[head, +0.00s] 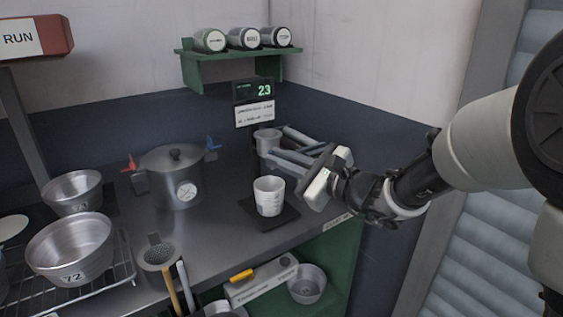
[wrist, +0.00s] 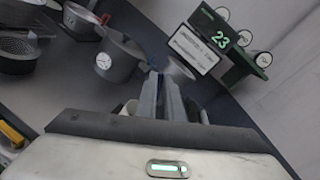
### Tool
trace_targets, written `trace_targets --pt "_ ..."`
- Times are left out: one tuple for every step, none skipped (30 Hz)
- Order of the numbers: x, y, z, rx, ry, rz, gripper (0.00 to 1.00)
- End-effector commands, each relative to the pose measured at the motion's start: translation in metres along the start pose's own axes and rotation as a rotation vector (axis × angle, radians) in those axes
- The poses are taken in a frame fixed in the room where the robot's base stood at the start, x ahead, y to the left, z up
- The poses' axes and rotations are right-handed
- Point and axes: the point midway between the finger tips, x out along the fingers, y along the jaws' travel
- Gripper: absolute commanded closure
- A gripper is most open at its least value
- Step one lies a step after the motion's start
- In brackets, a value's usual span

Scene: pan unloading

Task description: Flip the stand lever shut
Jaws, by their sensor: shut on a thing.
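My gripper (head: 273,153) reaches in from the right, its long grey fingers close together at a small metal cup (head: 267,136) near the back wall. In the wrist view the fingertips (wrist: 162,76) lie just left of and below that cup (wrist: 181,70). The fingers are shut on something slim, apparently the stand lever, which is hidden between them. The stand itself is mostly hidden behind my fingers, and the lever's angle cannot be told. A white cup (head: 269,197) stands upright on a dark mat (head: 283,217), in front of and below the fingers.
A lidded pot (head: 172,180) with a red and a blue handle stands left. Metal pans (head: 70,245) sit on a wire rack at the far left. A display reading 23 (head: 252,89) and a green shelf (head: 240,55) with jars are behind the fingers.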

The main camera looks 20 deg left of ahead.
Motion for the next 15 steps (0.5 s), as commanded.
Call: trace_targets --pt "-0.0001 0.0001 -0.0003 -0.001 0.001 0.001 0.91" --pt "-0.0002 0.0001 -0.0003 0.0 0.001 0.0 0.86" --pt "-0.0002 0.0001 -0.0003 0.0 0.001 0.0 0.79" --pt "-0.0002 0.0001 -0.0003 0.0 0.001 0.0 0.74" --pt "-0.0002 0.0001 -0.0003 0.0 0.001 0.0 0.74" --pt "-0.0002 0.0001 -0.0003 0.0 0.001 0.0 0.74" --pt "-0.0002 0.0001 -0.0003 0.0 0.001 0.0 0.74" --pt "-0.0001 0.0001 -0.0003 0.0 0.001 0.0 0.74" --pt "-0.0001 0.0001 -0.0003 0.001 0.001 0.0 0.74" --pt "-0.0001 0.0001 -0.0003 0.001 0.001 0.0 0.74" --pt "-0.0001 0.0001 -0.0003 0.001 0.001 0.0 0.74" --pt "-0.0003 0.0001 -0.0003 0.001 0.001 0.0 0.74" --pt "-0.0008 0.0 -0.0003 0.001 0.001 0.0 0.74" --pt "-0.0019 -0.0002 -0.0003 0.001 0.001 0.0 0.74" --pt "-0.0042 -0.0005 -0.0004 0.001 0.002 -0.001 0.74"
